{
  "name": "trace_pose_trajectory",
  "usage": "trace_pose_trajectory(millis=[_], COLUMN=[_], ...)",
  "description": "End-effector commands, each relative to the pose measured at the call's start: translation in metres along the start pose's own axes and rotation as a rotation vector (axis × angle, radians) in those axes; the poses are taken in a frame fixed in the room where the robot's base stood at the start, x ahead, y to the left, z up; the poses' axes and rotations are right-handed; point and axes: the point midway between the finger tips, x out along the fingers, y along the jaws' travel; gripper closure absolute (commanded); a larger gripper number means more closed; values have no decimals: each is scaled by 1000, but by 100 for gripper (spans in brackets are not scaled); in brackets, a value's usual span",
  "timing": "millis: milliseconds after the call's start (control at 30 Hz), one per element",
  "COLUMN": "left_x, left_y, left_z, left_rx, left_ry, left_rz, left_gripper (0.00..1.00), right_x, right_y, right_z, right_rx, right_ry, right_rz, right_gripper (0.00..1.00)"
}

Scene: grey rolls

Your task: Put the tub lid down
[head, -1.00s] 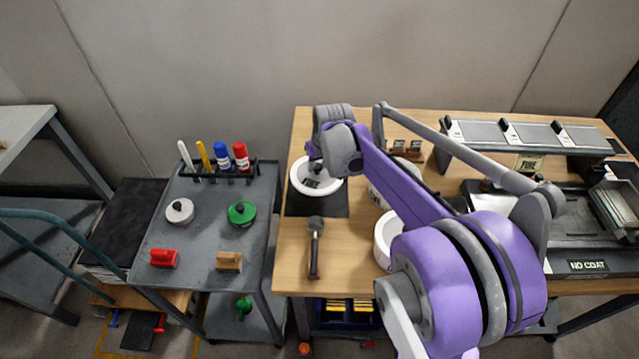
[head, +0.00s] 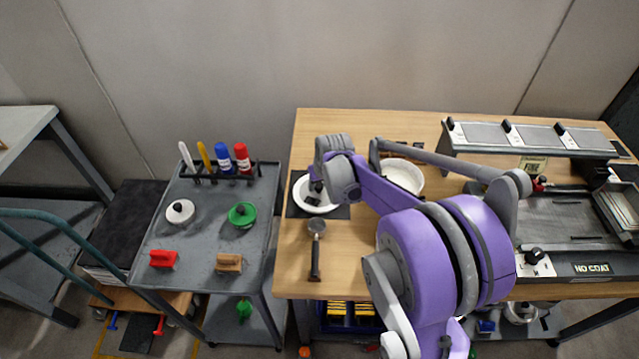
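The tub lid (head: 326,207) is a white round disc at the left end of the wooden table. It lies flat at the black mat (head: 299,178), on it or just above it; I cannot tell a small gap. My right gripper (head: 317,189) points down at the lid's middle and appears shut on its knob. The fingertips are small and partly hidden by my wrist. An open white tub (head: 404,174) stands behind my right forearm. My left gripper is not in view.
A dark scoop-like tool with a handle (head: 315,262) lies in front of the mat. A grey cart (head: 195,235) at left holds markers, a green pot (head: 242,214), a white one (head: 180,211) and two blocks. A coating machine (head: 570,225) fills the table's right side.

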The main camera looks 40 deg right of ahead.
Motion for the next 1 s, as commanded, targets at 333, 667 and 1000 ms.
trace_pose_trajectory(millis=[333, 667, 1000], left_x=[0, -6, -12], left_y=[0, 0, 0], left_z=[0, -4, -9], left_rx=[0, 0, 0], left_ry=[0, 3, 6], left_rz=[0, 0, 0], left_gripper=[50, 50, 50], right_x=[-1, -39, -106], right_y=[0, 0, 0], right_z=[0, -1, -2], right_rx=[0, 0, 1], right_ry=[0, 1, 1], right_rz=[0, 0, 0], right_gripper=[35, 35, 35])
